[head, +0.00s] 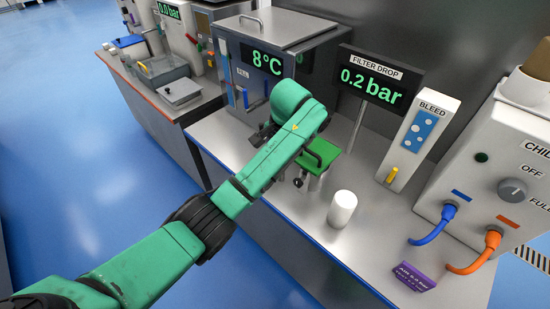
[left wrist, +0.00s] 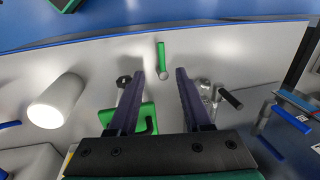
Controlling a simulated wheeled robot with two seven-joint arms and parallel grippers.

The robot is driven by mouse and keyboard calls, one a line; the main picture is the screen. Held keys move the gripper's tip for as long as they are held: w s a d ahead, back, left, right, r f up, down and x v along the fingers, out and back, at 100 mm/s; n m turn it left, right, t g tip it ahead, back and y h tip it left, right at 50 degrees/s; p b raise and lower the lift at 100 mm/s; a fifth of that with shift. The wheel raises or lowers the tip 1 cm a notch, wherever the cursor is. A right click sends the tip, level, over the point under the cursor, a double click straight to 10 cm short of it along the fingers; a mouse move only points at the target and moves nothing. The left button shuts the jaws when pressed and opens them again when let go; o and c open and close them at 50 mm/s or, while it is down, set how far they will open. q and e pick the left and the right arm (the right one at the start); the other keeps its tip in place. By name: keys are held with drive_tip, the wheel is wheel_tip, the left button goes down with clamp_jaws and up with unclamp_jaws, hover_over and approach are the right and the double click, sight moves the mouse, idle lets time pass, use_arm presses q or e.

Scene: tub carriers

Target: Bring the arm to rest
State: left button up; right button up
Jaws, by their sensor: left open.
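My left arm reaches in from the lower left in the head view, bent over the bench. Its gripper (head: 262,134) is mostly hidden by the arm's own wrist. In the left wrist view the gripper (left wrist: 160,74) has its two dark fingers apart with nothing held between them. A small green lever (left wrist: 161,57) lies beyond the fingertips in that view. A green fitting (head: 322,153) with a dark knob stands beside the wrist in the head view. Part of a green piece (left wrist: 147,114) shows behind the left finger. My right gripper is not in view.
A white cylinder (head: 342,209) stands on the bench (head: 290,213), right of the arm. Behind are an 8°C tank (head: 236,75), a 0.2 bar display (head: 373,82), a bleed unit (head: 422,140) and a chiller box (head: 505,165) with hoses. Blue floor (head: 90,170) lies open at left.

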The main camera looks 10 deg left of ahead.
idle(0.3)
use_arm(q)
drive_tip(key=s+a+f+n+h, duration=0.2)
drive_tip(key=s+a+f+h, duration=0.15)
drive_tip(key=s+f, duration=0.7)
drive_tip(key=s+a+n+t+y, duration=0.2)
drive_tip(key=s+a+n, duration=0.1)
drive_tip(key=s+a, duration=0.95)
wheel_tip(320, 180, down, 23)
drive_tip(key=s, duration=0.3)
drive_tip(key=s+a+f+g+b, duration=0.1)
drive_tip(key=s+a+f+g, duration=0.1)
drive_tip(key=s+f, duration=1.3)
drive_tip(key=shift+s+f+m, duration=0.2)
drive_tip(key=shift+s+m, duration=0.1)
drive_tip(key=shift+s, duration=0.55)
